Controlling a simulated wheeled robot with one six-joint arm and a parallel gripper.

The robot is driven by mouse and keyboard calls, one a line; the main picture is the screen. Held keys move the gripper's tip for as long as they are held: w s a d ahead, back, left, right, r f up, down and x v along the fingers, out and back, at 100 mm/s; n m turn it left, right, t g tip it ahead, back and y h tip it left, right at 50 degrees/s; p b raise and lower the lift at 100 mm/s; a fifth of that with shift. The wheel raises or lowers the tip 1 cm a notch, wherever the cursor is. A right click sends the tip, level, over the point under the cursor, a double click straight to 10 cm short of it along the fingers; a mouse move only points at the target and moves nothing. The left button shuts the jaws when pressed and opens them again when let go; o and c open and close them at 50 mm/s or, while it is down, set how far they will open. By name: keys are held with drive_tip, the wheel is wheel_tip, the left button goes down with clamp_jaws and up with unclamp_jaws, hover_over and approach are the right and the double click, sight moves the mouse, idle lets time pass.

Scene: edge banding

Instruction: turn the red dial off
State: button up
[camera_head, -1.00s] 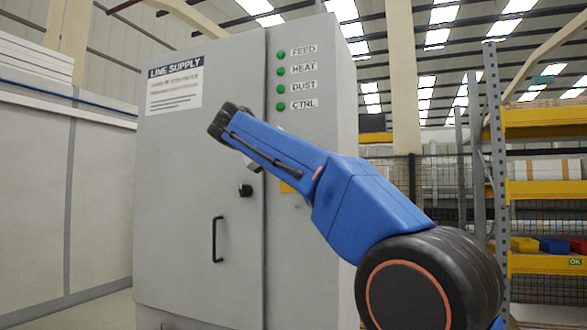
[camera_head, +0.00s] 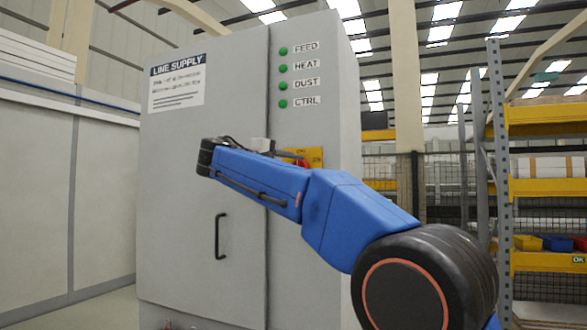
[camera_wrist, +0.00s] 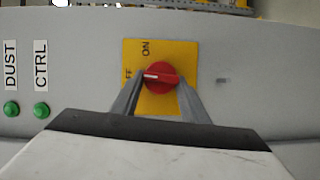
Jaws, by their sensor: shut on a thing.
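The red dial (camera_wrist: 160,77) sits on a yellow plate (camera_wrist: 188,50) on the grey cabinet. In the wrist view its white mark points left, toward a partly hidden label ending in "FF"; "ON" is printed above the mark. My gripper (camera_wrist: 161,82) is shut on the dial, with one grey finger on each side; the fingers partly cover the lower plate. In the head view a bit of the red dial (camera_head: 303,163) and the upper part of the plate (camera_head: 315,155) show above my blue arm, which hides the rest.
The cabinet (camera_head: 180,240) has a black door handle (camera_head: 219,237) and several lit green lamps labelled FEED, HEAT, DUST and CTRL. A yellow shelf rack (camera_head: 545,188) and mesh fence stand at the right. A light panelled wall (camera_head: 35,190) is at the left.

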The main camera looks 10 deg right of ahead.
drive_tip(key=shift+f+n, duration=0.1)
drive_tip(key=shift+n, duration=0.5)
drive_tip(key=o, duration=1.1)
drive_tip(key=shift+c, duration=0.2)
drive_tip(key=v, duration=1.7)
drive_tip(key=shift+a+f, duration=0.25)
